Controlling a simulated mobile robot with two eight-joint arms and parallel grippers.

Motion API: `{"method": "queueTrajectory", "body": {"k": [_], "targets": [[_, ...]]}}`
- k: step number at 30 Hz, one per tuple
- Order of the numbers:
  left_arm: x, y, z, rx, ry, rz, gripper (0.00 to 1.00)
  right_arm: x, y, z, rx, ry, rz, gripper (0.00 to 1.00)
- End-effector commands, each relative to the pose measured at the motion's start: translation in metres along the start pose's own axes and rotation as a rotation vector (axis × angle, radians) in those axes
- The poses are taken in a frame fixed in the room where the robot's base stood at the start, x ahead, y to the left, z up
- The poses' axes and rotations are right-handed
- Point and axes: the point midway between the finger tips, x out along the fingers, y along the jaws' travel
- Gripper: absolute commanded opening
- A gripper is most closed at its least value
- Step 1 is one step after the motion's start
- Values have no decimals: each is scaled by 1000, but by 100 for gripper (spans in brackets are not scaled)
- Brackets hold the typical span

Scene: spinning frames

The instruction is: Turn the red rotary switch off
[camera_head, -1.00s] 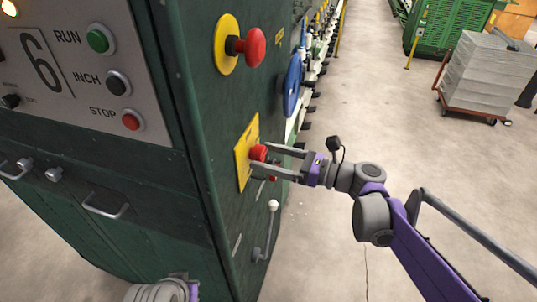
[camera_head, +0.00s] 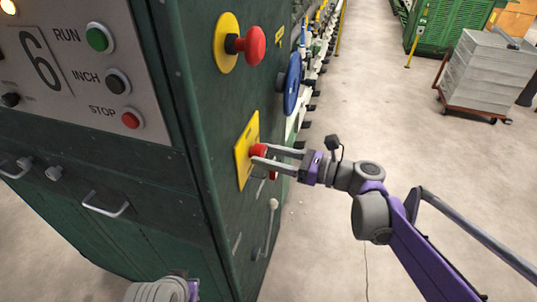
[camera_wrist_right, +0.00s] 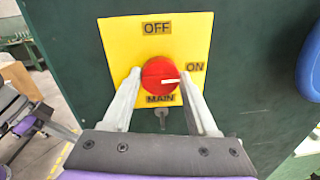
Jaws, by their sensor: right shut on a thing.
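The red rotary switch (camera_head: 258,150) is a round red knob on a yellow plate (camera_head: 241,168) on the side of the green cabinet. In the right wrist view the knob (camera_wrist_right: 158,72) has a white mark pointing right, toward the ON label (camera_wrist_right: 194,67). The OFF label (camera_wrist_right: 157,28) is above the knob and MAIN is below it. My right gripper (camera_head: 262,154) is shut on the knob, with one finger on each side. My left gripper is not in view; only a grey part of my left arm shows at the bottom edge of the head view.
A larger red mushroom button (camera_head: 254,45) on a round yellow plate sits above the switch. A lever with a pale knob (camera_head: 273,204) is below it. A blue wheel (camera_head: 292,84) stands out farther along the machine.

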Motion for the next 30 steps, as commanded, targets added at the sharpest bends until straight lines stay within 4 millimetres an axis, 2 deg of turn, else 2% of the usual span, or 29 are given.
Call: {"method": "queueTrajectory", "body": {"k": [11,30], "targets": [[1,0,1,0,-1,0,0,0,0,-1,-209,-13,2,3],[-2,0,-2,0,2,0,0,0,0,-2,-812,-51,7,3]]}}
